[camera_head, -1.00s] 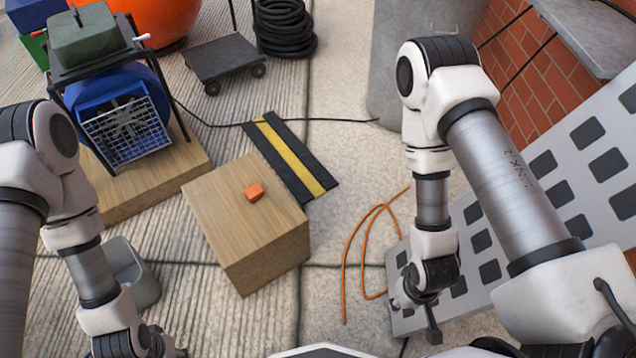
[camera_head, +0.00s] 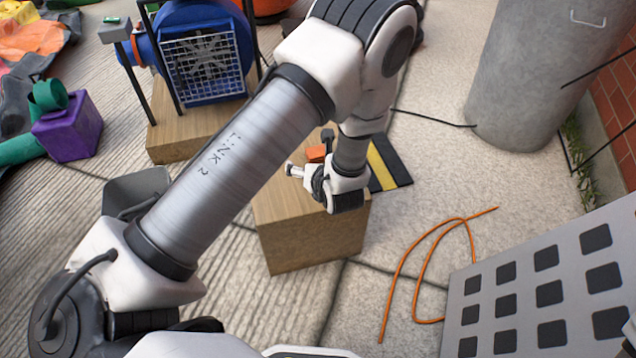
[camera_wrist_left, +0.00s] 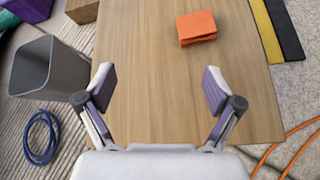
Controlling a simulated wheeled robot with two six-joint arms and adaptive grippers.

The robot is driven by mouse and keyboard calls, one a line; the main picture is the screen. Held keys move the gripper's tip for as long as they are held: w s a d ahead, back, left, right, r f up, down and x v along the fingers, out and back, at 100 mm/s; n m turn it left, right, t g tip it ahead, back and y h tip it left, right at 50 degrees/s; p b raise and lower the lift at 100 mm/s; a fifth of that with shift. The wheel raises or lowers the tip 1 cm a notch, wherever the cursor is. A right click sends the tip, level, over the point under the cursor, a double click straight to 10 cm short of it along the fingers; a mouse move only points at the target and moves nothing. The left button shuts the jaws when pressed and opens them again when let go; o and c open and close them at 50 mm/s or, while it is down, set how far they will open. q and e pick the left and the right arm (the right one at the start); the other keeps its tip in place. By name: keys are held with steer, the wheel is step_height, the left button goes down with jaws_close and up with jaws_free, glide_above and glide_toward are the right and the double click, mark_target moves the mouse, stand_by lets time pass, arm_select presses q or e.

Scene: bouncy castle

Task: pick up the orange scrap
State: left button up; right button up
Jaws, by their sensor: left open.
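The orange scrap (camera_head: 316,153) is a small folded piece lying on top of a wooden block (camera_head: 310,245). In the left wrist view the scrap (camera_wrist_left: 197,27) lies beyond my fingertips, near the block's far edge and right of the jaw's middle. My left gripper (camera_head: 309,155) is over the block in the head view, partly covering the scrap. In the left wrist view the left gripper (camera_wrist_left: 157,78) is open, with nothing between its fingers and bare wood (camera_wrist_left: 150,115) beneath. My right gripper is not in view.
A blue caged blower (camera_head: 207,55) stands on a wooden base behind my left arm. A grey bin (camera_wrist_left: 48,68) and a blue cord coil (camera_wrist_left: 42,137) are left of the block. Orange cord (camera_head: 415,260) and a perforated panel (camera_head: 545,280) are at right. A concrete cylinder (camera_head: 540,75) stands behind.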

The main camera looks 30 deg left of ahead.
mark_target(317, 152)
arm_select(q)
steer(key=w+f+n+b, duration=0.1)
steer(key=b, duration=0.1)
steer(key=w+f+n+t+b, duration=0.1)
steer(key=w+b, duration=0.1)
steer(key=b, duration=0.1)
steer(key=w+d+f+n+y+b, duration=0.1)
steer(key=w+f+b, duration=0.1)
steer(key=b, duration=0.1)
steer(key=shift+w+d+r, duration=0.1)
steer(key=shift+w+r, duration=0.1)
steer(key=w+a+p, duration=0.2)
steer(key=p, duration=0.2)
steer(key=shift+a, duration=0.35)
steer(key=b+x, duration=0.2)
steer(key=x, duration=0.2)
steer(key=shift+w+d+f+b, duration=0.1)
steer(key=shift+w+f+b, duration=0.1)
steer(key=shift+f+b, duration=0.25)
steer(key=shift+r+t, duration=0.2)
steer(key=shift+t, duration=0.2)
steer(key=c, duration=0.9)
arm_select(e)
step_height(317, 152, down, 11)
